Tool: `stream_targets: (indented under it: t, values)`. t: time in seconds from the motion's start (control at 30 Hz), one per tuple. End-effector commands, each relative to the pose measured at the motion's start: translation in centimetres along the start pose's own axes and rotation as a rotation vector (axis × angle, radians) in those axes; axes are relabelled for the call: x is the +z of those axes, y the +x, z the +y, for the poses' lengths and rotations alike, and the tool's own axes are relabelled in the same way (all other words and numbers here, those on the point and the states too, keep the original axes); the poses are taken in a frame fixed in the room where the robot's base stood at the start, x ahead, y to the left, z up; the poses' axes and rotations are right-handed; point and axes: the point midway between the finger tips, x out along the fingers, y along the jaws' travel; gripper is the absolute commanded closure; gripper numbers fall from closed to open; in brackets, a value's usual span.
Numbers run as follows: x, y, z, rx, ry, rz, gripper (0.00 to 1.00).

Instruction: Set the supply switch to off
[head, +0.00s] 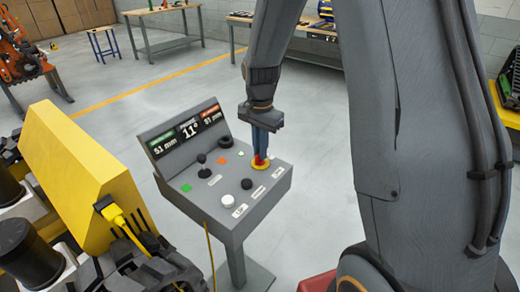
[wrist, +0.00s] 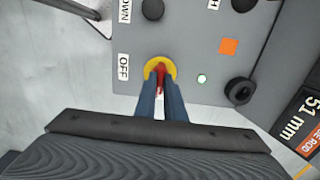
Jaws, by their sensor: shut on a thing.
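The supply switch (head: 260,165) is a red handle on a round yellow base, at the right of a grey control console. It also shows in the wrist view (wrist: 159,69), with an "OFF" label (wrist: 124,67) beside its yellow base. My gripper (head: 262,153) reaches down from above, and its two blue fingers are shut on the red handle. In the wrist view the fingertips (wrist: 160,86) lie at the yellow base and hide part of the handle. The handle's exact angle is hard to tell.
The console (head: 233,225) stands on a post and carries a black lever (head: 203,164), a white knob (head: 227,201), black knobs and a display panel (head: 188,131). A yellow machine block (head: 80,165) stands at the left. The floor behind the console is clear.

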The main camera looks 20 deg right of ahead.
Motion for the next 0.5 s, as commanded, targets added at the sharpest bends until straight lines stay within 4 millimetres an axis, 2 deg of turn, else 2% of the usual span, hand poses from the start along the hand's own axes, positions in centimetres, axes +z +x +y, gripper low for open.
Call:
stream_targets:
  t: [0.27,0.5]
  values:
    - [0.0,-0.05,0.03,0.001,-0.05,0.0,1.0]
    - [-0.02,-0.11,0.02,0.001,-0.199,-0.001,1.0]
